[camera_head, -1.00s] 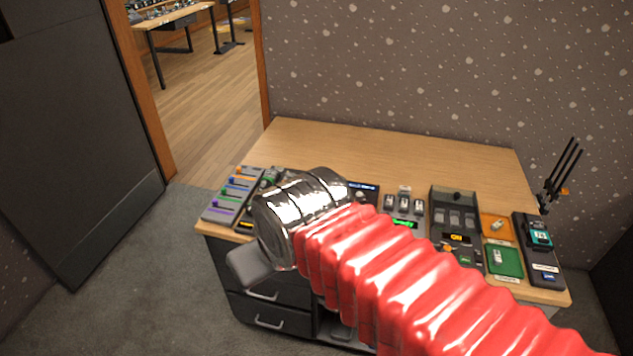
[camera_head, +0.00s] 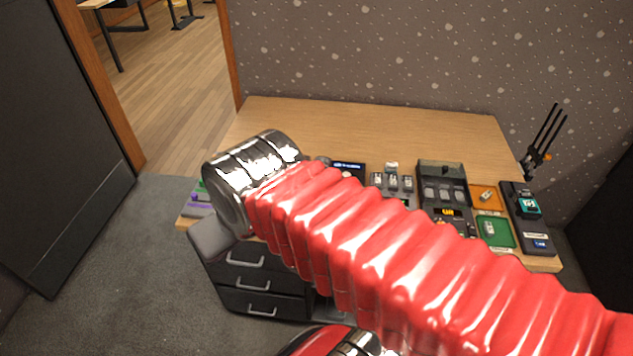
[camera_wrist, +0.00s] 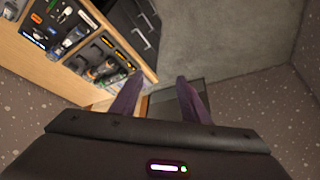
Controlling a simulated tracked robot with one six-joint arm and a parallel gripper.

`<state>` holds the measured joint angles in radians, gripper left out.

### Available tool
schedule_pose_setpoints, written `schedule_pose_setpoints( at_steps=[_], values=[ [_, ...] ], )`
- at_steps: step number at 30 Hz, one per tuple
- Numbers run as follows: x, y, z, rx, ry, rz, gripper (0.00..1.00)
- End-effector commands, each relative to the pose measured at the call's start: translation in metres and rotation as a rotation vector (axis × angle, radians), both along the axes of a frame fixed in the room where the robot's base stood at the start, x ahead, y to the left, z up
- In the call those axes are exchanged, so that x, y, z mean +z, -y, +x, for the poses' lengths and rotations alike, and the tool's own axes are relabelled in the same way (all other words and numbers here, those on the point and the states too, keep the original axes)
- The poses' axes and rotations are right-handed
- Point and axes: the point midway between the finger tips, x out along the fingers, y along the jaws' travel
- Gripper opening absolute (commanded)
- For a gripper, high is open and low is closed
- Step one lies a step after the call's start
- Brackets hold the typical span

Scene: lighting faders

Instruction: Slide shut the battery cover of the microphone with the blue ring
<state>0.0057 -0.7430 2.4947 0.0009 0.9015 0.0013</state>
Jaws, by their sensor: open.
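My gripper shows in the wrist view (camera_wrist: 158,88) with its two dark fingers spread apart and nothing between them. In the head view, its grey end shows beside the silver wrist, off the front left of the desk, and the fingertips cannot be made out. In the wrist view, several dark, long objects that look like microphones (camera_wrist: 104,70) lie in a slotted tray at the desk edge, left of my gripper and apart from it. No blue ring or battery cover can be made out. In the head view my arm hides much of the desk's front left.
The wooden desk (camera_head: 370,125) has bare room at the back. A dark slotted unit (camera_head: 443,172), an orange tray (camera_head: 486,193), a green tray (camera_head: 500,244) and a dark device (camera_head: 541,228) stand at its right. Drawers (camera_head: 262,281) are below; antennas (camera_head: 540,140) stand at the right.

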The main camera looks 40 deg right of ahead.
Motion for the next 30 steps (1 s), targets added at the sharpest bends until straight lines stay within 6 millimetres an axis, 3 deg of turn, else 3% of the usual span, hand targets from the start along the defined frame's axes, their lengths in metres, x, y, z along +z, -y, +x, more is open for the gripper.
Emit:
schedule_pose_setpoints(
  at_steps=[6,11,20,30],
  values=[
    [-0.002,0.013,0.016,-0.072,-0.044,0.016,0.50],
    [-0.008,0.038,0.035,-0.175,-0.100,0.042,0.50],
    [-0.028,0.099,0.069,-0.383,-0.203,0.104,0.50],
    [-0.068,0.182,0.091,-0.618,-0.311,0.190,0.50]
  ],
)
